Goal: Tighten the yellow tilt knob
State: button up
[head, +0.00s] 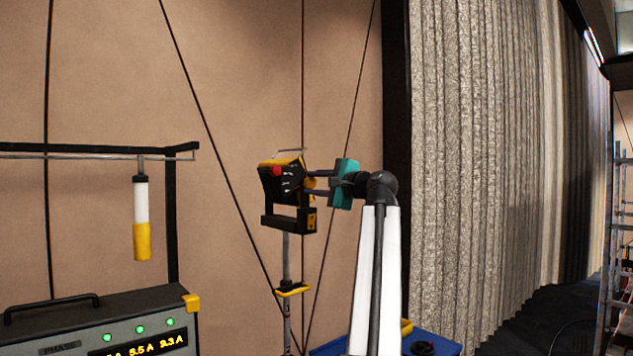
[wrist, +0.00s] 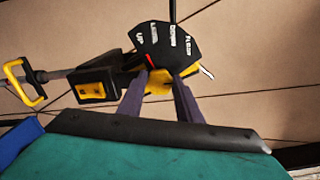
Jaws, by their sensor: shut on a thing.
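A black and yellow device (head: 287,190) stands on a thin pole in the middle of the head view, with a red spot on its left. My gripper (head: 318,183), with its teal body, reaches it from the right. In the wrist view, the two dark fingers of my gripper (wrist: 161,84) are shut on the yellow tilt knob (wrist: 158,80), which is partly hidden by them. Behind the knob is a black fan-shaped scale (wrist: 166,45) with white labels, "UP" at its left. A red pointer (wrist: 151,61) shows near the "UP" side.
A grey power unit (head: 110,325) with lit readouts stands at the lower left. A white and yellow cylinder (head: 142,220) hangs from a rail above it. Dark cables cross the tan wall behind. A blue surface (head: 437,346) lies low beside my arm; a pleated curtain (head: 480,170) is at right.

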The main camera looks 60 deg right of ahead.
jog(key=shift+d, duration=0.1)
dwell(0.3)
jog(key=o, duration=1)
jog(key=shift+s, duration=0.15)
jog(key=shift+o, duration=0.2)
jog(key=b+v, duration=0.4)
jog(key=v, duration=0.9)
jog(key=shift+s+a+b, duration=0.25)
jog(key=shift+s+b, duration=0.05)
